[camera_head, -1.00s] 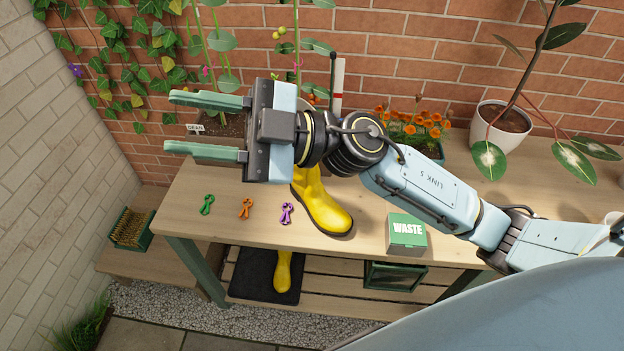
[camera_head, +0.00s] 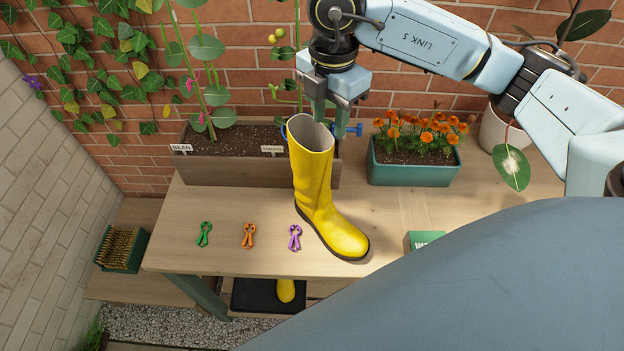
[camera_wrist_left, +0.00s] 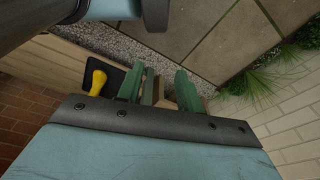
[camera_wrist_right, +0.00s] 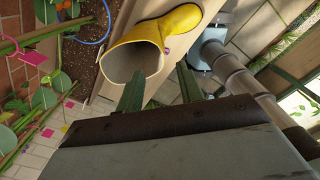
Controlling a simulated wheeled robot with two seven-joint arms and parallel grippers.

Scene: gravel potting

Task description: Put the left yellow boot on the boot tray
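A yellow boot (camera_head: 318,190) stands upright on the wooden table, its toe toward the front right. The black boot tray (camera_head: 252,296) lies on the low shelf below, partly hidden by the table; another yellow boot (camera_head: 286,291) is on it. Both also show in the left wrist view, the tray (camera_wrist_left: 113,78) and its boot (camera_wrist_left: 95,80). My right gripper (camera_head: 322,108) points down at the table boot's open top, partly hidden behind it. In the right wrist view its fingers (camera_wrist_right: 158,72) are apart by the boot's rim (camera_wrist_right: 133,62); contact is unclear. My left gripper (camera_wrist_left: 160,70) is open, outside the head view.
A wooden planter (camera_head: 230,170) stands behind the boot, with a flower planter (camera_head: 413,174) to the right. Green (camera_head: 204,234), orange (camera_head: 249,235) and purple (camera_head: 295,237) clips lie left of the boot. A green waste box (camera_head: 424,238) is at the right.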

